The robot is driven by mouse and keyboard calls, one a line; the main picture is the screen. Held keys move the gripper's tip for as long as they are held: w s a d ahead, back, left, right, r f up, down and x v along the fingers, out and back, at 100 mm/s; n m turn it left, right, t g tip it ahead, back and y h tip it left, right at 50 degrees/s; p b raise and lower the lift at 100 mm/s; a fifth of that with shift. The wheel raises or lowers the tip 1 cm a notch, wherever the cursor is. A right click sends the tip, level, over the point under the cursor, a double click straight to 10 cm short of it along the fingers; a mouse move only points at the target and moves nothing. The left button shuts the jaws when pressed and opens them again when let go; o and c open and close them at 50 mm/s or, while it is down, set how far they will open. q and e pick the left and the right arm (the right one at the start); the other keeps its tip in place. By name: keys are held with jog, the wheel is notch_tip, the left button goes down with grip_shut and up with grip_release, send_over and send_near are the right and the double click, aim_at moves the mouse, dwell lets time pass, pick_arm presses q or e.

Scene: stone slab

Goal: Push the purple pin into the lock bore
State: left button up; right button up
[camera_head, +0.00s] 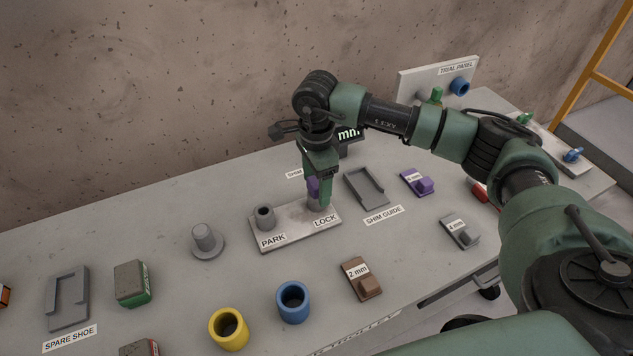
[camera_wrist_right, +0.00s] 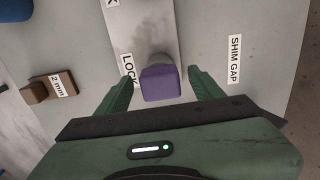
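The purple pin (camera_head: 313,188) stands at the LOCK end of the grey park/lock plate (camera_head: 287,235). Its square purple head also shows in the right wrist view (camera_wrist_right: 161,84), above a grey round part. My right gripper (camera_head: 318,198) points down over it. In the wrist view the fingers (camera_wrist_right: 162,78) are open, one on each side of the purple head, with a visible gap on both sides. The lock bore is hidden under the pin, so its depth cannot be told. The PARK bore (camera_head: 264,216) looks empty. My left gripper is not in view.
A grey shim guide (camera_head: 366,187) and a purple shim block (camera_head: 417,183) lie right of the plate. A grey peg (camera_head: 206,241) stands left. Blue (camera_head: 293,302) and yellow (camera_head: 229,329) rings and a brown 2 mm block (camera_head: 361,279) are in front.

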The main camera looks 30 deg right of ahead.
jog(key=shift+r, duration=0.4)
notch_tip(320, 180, up, 7)
jog(key=shift+b, duration=1)
